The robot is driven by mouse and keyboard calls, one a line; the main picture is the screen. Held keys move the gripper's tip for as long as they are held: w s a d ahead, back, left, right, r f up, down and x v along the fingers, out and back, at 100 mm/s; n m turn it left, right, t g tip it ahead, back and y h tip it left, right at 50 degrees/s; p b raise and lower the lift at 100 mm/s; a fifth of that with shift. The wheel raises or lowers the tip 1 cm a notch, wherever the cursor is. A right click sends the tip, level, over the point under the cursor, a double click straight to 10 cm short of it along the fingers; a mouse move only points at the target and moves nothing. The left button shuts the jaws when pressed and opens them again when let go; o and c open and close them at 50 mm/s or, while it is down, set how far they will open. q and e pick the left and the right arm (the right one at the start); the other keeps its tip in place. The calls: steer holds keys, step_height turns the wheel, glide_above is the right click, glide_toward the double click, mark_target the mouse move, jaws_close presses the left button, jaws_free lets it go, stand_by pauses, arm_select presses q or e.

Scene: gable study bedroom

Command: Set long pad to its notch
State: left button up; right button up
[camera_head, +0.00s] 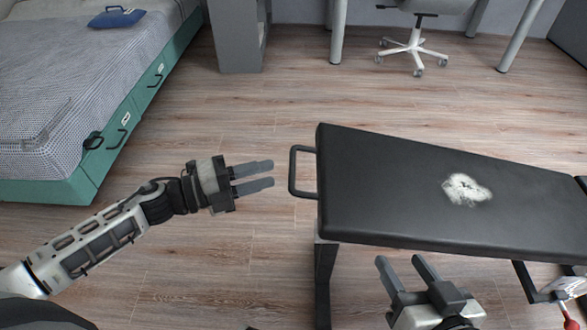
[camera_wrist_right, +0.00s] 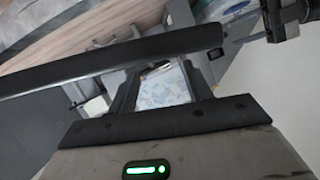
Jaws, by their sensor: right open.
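The long pad (camera_head: 400,195) is a black padded board with a white powdery patch, in the head view from centre to right. It slopes down toward the right and has a black loop handle (camera_head: 294,172) at its left end. A dark leg (camera_head: 326,275) stands under that end. My left gripper (camera_head: 272,174) is left of the handle, apart from it, its fingers parted and empty. My right gripper (camera_head: 402,262) is open and empty just below the pad's near edge. The pad's dark edge (camera_wrist_right: 110,68) crosses the right wrist view. I cannot make out the notch.
A dark bracket with a white item (camera_head: 568,285) and something red (camera_head: 570,320) is at the lower right. A bed (camera_head: 70,80) with teal drawers stands at the left. A white-based chair (camera_head: 413,48) and desk legs are at the back. The wooden floor between is clear.

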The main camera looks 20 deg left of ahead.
mark_target(291, 168)
arm_select(q)
steer(key=x, duration=0.7)
steer(key=shift+b, duration=0.3)
jaws_close()
